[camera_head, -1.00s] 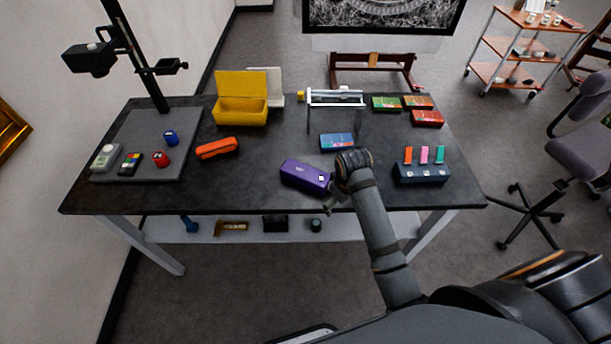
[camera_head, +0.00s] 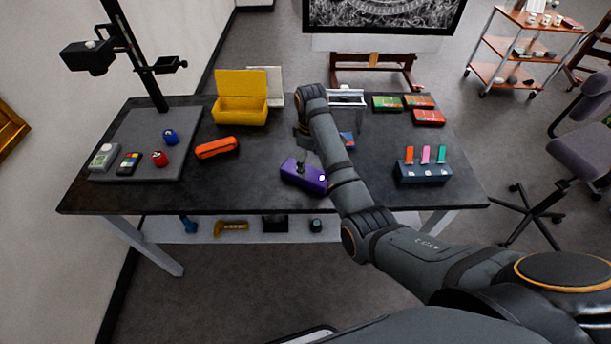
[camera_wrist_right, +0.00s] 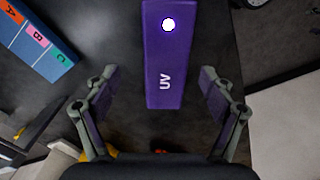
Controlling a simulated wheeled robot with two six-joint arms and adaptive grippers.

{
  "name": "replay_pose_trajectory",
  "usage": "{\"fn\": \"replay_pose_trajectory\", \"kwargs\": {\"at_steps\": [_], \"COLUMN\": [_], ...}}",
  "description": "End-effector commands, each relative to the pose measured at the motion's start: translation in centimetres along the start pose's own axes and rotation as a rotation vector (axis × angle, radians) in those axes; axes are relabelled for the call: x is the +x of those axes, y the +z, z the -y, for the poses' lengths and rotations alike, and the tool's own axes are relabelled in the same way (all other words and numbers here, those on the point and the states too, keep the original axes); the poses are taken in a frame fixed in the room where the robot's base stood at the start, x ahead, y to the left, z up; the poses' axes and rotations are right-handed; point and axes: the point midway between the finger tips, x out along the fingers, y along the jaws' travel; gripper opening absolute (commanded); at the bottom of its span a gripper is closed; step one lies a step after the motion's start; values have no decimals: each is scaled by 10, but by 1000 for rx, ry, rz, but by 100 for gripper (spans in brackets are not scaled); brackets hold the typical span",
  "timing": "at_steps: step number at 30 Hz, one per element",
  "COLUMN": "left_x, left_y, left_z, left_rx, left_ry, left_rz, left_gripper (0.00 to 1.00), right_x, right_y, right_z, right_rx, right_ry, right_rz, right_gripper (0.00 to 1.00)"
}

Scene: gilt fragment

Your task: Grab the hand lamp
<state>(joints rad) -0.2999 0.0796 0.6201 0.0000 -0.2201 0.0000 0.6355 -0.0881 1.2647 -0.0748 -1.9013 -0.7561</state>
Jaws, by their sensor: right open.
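A purple hand lamp marked "UV" (camera_head: 304,177) lies on the dark table near its front edge. It has a white round spot near one end. My right gripper (camera_head: 303,155) is over the lamp, pointing down, and its arm reaches across the table. In the right wrist view the right gripper (camera_wrist_right: 158,75) is open, with one finger on either side of the purple hand lamp (camera_wrist_right: 172,55) and neither seen touching it. The lamp's far end runs out of that view at the top. My left gripper is not in view.
A dark holder with coloured tags (camera_head: 422,173) stands to the right. An orange case (camera_head: 217,148) lies to the left, with an open yellow box (camera_head: 240,110) behind it.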

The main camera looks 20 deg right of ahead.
Motion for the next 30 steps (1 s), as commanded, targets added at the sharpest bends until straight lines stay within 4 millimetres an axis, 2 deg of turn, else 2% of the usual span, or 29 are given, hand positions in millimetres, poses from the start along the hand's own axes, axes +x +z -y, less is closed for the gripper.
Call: {"fn": "replay_pose_trajectory", "kwargs": {"at_steps": [5, 9, 14, 21, 30], "left_x": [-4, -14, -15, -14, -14], "left_y": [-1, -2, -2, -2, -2], "left_z": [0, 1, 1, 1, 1], "left_rx": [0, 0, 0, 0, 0], "left_ry": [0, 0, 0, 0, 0], "left_rz": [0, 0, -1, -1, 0], "left_gripper": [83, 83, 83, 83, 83], "right_x": [6, 27, 50, 54, 54], "right_y": [0, -4, -5, -5, -5], "right_z": [2, 8, 8, 7, 7], "right_rx": [0, 0, 1, 1, 1], "right_ry": [-2, -4, -1, 0, 0], "right_rz": [2, 3, 2, 0, 0], "right_gripper": [83, 83, 83, 83, 44]}}
